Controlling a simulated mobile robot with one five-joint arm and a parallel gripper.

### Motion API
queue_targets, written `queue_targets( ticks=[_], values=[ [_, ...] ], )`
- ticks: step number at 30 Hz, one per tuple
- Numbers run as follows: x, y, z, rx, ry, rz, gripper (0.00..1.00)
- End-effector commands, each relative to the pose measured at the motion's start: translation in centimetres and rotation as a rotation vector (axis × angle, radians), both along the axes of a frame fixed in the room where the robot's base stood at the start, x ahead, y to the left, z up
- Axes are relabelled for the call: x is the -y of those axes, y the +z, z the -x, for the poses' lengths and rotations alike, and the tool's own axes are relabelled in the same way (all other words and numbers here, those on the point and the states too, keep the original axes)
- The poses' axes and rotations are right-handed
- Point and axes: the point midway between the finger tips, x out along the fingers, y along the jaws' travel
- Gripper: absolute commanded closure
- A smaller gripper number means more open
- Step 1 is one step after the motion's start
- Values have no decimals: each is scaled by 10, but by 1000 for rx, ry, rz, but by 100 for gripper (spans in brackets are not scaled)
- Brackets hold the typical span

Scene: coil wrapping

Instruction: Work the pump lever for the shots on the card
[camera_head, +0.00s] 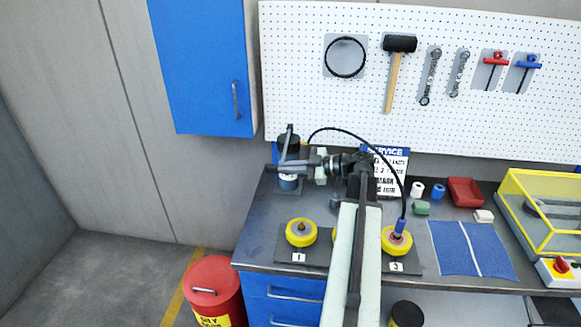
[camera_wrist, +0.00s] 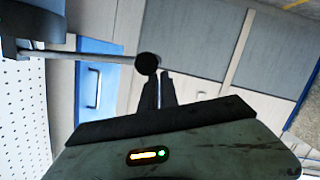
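The pump (camera_head: 288,183) stands at the back left of the bench, partly hidden by my gripper. Its dark lever (camera_head: 290,136) stands up from the top. In the wrist view the lever rod (camera_wrist: 100,54) runs sideways to a round black knob (camera_wrist: 147,63). My gripper (camera_head: 280,169) is in front of the pump; its fingers (camera_wrist: 160,76) look shut, with the knob just beyond their tips. I cannot tell whether they touch. The white service card (camera_head: 396,180) stands behind my arm, partly hidden and too small to read fully. A black hose (camera_head: 378,150) reaches a blue nozzle (camera_head: 400,226) at station 3.
Yellow-rimmed hubs stand at station 1 (camera_head: 301,232) and station 3 (camera_head: 397,241); my arm hides most of the middle one. Small blocks, a red bin (camera_head: 465,192), a blue cloth (camera_head: 470,249) and a yellow-framed case (camera_head: 545,205) lie to the right. A blue cabinet (camera_head: 205,70) hangs upper left.

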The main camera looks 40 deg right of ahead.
Motion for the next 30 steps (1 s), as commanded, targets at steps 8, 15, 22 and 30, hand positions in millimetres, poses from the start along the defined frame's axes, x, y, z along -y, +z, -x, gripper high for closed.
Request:
queue_targets(
  ticks=[8,15,22,30],
  values=[
    [-5,43,24,10,-4,-2,100],
    [26,54,69,11,-2,-2,100],
    [40,58,91,11,2,-3,100],
    [41,58,93,11,2,-3,100]
  ],
)
